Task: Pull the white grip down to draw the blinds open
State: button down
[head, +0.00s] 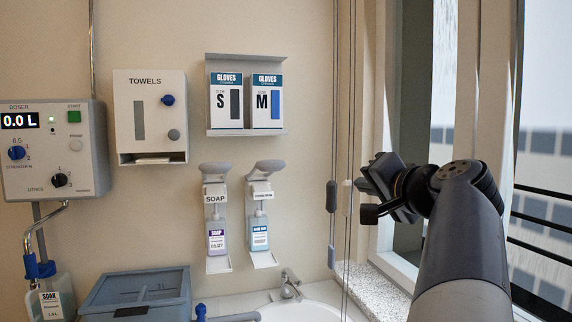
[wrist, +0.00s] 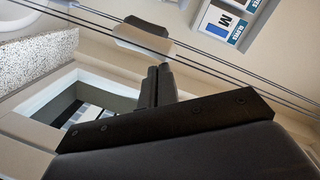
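The white grip (head: 347,197) hangs on a thin cord in front of the wall, left of the window. My gripper (head: 366,187) is just right of it in the head view, and they look apart, though depth is hard to judge. In the wrist view the two dark fingers of my gripper (wrist: 158,70) lie side by side with no clear gap, and nothing shows between them. Thin cords (wrist: 225,72) cross beyond the fingertips there.
A dark grey grip (head: 331,196) and a lower grey one (head: 331,257) hang left of the white grip. The window frame (head: 385,240) and speckled sill (head: 385,283) are close to my arm. Soap dispensers (head: 216,215), a glove rack (head: 245,131) and a sink (head: 310,303) are left.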

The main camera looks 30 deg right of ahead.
notch_tip(320, 180, down, 12)
jog(key=b, duration=0.9)
jog(key=shift+b, duration=0.3)
